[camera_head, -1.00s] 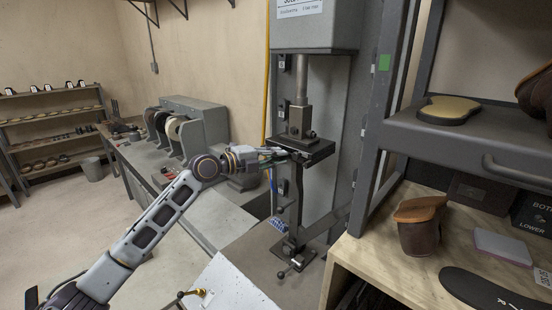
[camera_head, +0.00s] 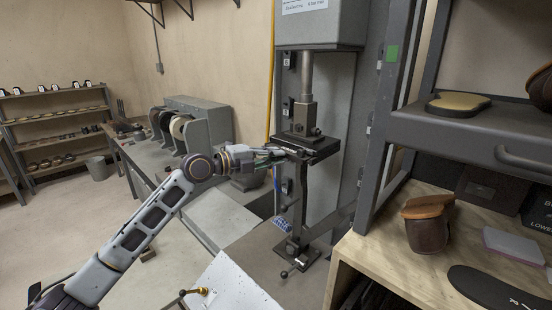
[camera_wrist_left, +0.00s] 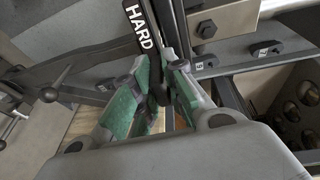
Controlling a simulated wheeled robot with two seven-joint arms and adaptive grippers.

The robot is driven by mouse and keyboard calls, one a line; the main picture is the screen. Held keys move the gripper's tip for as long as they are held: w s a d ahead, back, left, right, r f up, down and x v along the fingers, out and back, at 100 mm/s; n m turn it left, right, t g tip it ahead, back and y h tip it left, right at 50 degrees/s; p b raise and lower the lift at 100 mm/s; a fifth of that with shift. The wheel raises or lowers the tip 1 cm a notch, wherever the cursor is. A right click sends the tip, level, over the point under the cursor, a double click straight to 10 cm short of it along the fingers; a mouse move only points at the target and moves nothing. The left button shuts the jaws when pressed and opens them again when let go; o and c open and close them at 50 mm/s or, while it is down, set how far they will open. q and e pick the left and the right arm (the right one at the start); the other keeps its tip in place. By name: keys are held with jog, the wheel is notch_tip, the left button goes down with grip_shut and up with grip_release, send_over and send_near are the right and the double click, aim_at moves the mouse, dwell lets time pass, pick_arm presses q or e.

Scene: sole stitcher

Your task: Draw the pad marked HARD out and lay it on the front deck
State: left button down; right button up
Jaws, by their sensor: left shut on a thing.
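The pad marked HARD (camera_wrist_left: 141,28) shows in the left wrist view as a dark strip with white lettering, running up to the top edge. My left gripper (camera_wrist_left: 160,88) has green-lined fingers shut on the pad's dark near end. In the head view my left gripper (camera_head: 285,153) is at the left side of the press's dark plate (camera_head: 327,146), below the ram (camera_head: 304,118). The pad cannot be made out there, and I cannot tell how much of it is still inside the press. I cannot tell which surface is the front deck. My right gripper is not in view.
The press frame (camera_head: 348,110) stands behind the plate. A white speckled surface (camera_head: 235,285) lies in front. Open floor is at left.

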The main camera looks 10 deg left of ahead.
pick_arm(q)
jog(key=shift+s+a+f, duration=0.3)
jog(key=shift+s, duration=0.05)
jog(key=s+a+b, duration=0.2)
jog(key=s+b, duration=0.1)
jog(key=shift+s+a, duration=0.15)
jog(key=shift+s, duration=0.1)
dwell(0.4)
dwell(2.1)
